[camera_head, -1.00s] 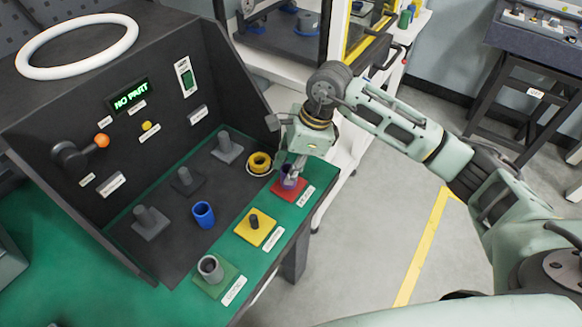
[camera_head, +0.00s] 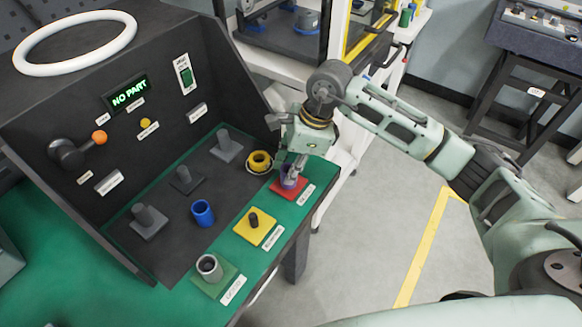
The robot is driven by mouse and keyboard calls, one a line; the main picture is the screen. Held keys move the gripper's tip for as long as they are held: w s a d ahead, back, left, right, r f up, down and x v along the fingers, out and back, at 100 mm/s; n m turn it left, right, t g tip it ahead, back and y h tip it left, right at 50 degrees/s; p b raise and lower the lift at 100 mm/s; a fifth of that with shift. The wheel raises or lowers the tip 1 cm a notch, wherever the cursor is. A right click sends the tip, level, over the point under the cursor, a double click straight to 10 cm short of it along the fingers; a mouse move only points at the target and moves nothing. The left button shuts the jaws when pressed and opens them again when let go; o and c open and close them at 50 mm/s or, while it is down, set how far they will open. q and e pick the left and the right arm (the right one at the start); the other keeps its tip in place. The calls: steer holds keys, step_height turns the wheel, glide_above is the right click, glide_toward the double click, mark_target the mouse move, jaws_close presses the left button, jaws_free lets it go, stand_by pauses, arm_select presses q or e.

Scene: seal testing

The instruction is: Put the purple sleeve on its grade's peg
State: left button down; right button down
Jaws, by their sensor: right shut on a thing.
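The purple sleeve (camera_head: 288,181) is at the red peg plate (camera_head: 286,193), at the right end of the bench front. My right gripper (camera_head: 292,174) comes down from above and is shut on the sleeve. The sleeve looks upright over the middle of the red plate. The gripper fingers hide part of it, and I cannot tell how far down the peg it sits. The yellow plate (camera_head: 246,231) has a bare dark peg. The green plate (camera_head: 203,284) carries a grey sleeve (camera_head: 209,267). My left gripper is not in view.
A blue sleeve (camera_head: 203,213) and a yellow ring-shaped part (camera_head: 259,162) stand on the dark test deck. Several grey pegs on square bases, one of them here (camera_head: 150,222), stand behind. The tester panel (camera_head: 128,94) reads NO PART. A white ring (camera_head: 75,44) lies on top.

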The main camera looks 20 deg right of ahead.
stand_by(0.3)
steer(key=c, duration=1.4)
jaws_free()
step_height(320, 180, up, 9)
steer(key=p, duration=0.4)
steer(key=shift+p, duration=0.4)
